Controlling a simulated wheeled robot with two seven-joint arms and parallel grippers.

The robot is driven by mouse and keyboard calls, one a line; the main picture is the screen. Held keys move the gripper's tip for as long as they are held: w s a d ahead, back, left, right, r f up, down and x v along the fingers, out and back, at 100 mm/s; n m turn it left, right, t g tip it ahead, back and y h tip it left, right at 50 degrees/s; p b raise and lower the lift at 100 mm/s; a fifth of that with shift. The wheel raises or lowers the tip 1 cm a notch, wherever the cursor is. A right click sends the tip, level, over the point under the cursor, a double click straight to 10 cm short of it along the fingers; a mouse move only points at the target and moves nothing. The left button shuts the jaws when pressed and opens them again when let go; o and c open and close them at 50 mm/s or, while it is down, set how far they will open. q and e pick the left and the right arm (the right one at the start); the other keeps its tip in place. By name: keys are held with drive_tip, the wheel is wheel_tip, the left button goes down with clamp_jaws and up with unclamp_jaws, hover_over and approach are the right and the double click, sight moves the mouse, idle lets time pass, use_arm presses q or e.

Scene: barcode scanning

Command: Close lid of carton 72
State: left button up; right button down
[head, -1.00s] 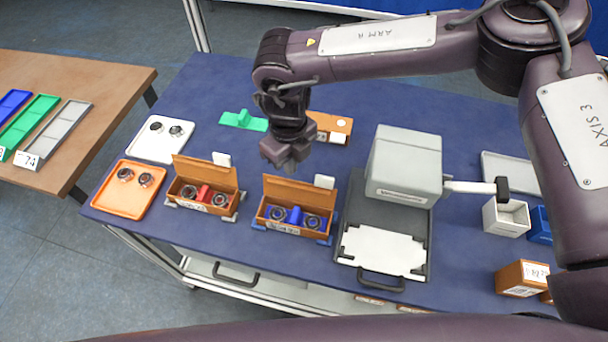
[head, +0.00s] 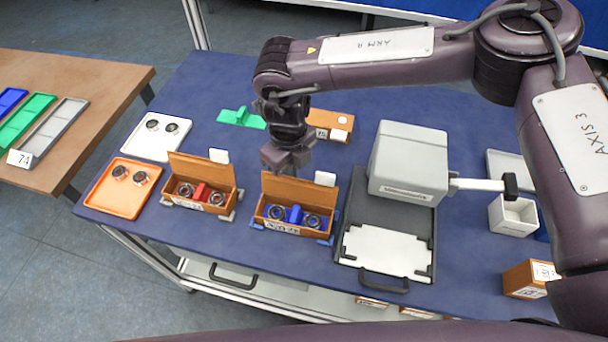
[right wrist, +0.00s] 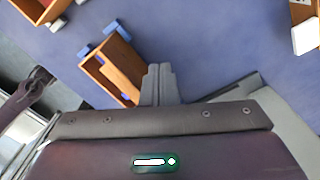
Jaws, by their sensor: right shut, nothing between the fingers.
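Two brown cartons stand with lids up at the back: one with a red insert (head: 205,193) and one with a blue insert (head: 295,215). Each holds two dark rings. Their front labels are too small to read surely, so I cannot tell which is 72. My right gripper (head: 287,160) is shut and empty, behind the raised lid (head: 305,188) of the blue-insert carton, overlapping its top edge in the picture. I cannot tell whether it touches. In the right wrist view, the shut fingers (right wrist: 160,82) point beside that carton (right wrist: 108,78). My left gripper is out of view.
A grey device (head: 408,165) with a dark base stands right of the cartons. An orange tray (head: 122,205) and a white tray (head: 158,150) lie left. A green piece (head: 240,118) and another brown carton (head: 338,122) lie behind. A brown box (head: 528,280) stands front right.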

sight(287, 193)
drive_tip(key=shift+s+a+r+p, duration=0.1)
drive_tip(key=shift+s+a+p, duration=0.15)
drive_tip(key=shift+s, duration=0.6)
drive_tip(key=shift+s+a+p, duration=0.15)
drive_tip(key=shift+s+a, duration=0.15)
drive_tip(key=shift+s, duration=0.55)
drive_tip(key=shift+r+p, duration=1.45)
drive_tip(key=shift+r, duration=1.05)
